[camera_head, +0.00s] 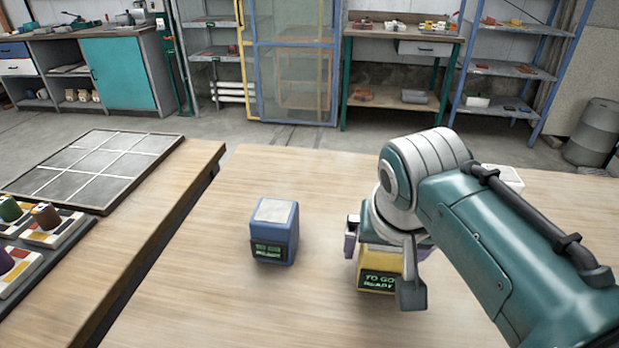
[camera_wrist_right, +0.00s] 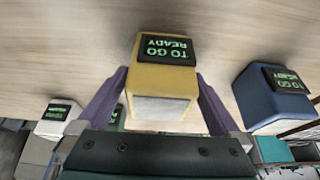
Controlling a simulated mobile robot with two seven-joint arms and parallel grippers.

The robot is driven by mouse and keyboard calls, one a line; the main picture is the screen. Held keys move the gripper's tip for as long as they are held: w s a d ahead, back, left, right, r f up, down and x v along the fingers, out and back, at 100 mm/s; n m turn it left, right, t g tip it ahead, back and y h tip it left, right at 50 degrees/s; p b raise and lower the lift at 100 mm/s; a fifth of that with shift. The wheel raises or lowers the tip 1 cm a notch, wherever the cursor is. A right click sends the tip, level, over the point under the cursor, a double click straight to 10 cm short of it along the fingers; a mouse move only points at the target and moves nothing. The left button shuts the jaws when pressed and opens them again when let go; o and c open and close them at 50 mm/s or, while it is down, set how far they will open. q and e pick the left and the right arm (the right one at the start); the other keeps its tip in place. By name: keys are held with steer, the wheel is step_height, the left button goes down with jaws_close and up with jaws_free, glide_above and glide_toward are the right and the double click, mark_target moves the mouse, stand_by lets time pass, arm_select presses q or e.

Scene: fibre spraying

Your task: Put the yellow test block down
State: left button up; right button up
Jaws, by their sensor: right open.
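The yellow test block (camera_head: 378,258) appears to stand upright on the wooden table, its dark label with green letters facing me. My right gripper (camera_head: 382,262) is over it, open, with one finger on either side. The wrist partly covers the block's top in the head view. In the right wrist view the yellow block (camera_wrist_right: 163,85) lies between the purple fingers of the open gripper (camera_wrist_right: 161,95), with gaps visible beside it. My left gripper is not in view.
A blue block (camera_head: 274,230) stands to the left on the table (camera_head: 230,310). A white block (camera_head: 505,177) is partly behind my right arm. A green block (camera_wrist_right: 117,118) shows partly behind a finger. A side table at left holds a gridded panel (camera_head: 95,168) and spools.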

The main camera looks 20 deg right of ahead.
steer(key=p+v, duration=1)
steer(key=p, duration=0.1)
steer(key=s+a+r+n+y, duration=0.1)
steer(key=s+r+n, duration=0.3)
steer(key=s, duration=0.4)
steer(key=s+a+r+n+y, duration=0.1)
steer(key=s+r+n, duration=0.3)
steer(key=s+r, duration=0.3)
steer(key=shift+s+a+y, duration=0.3)
steer(key=shift+s, duration=0.6)
steer(key=shift+f, duration=0.1)
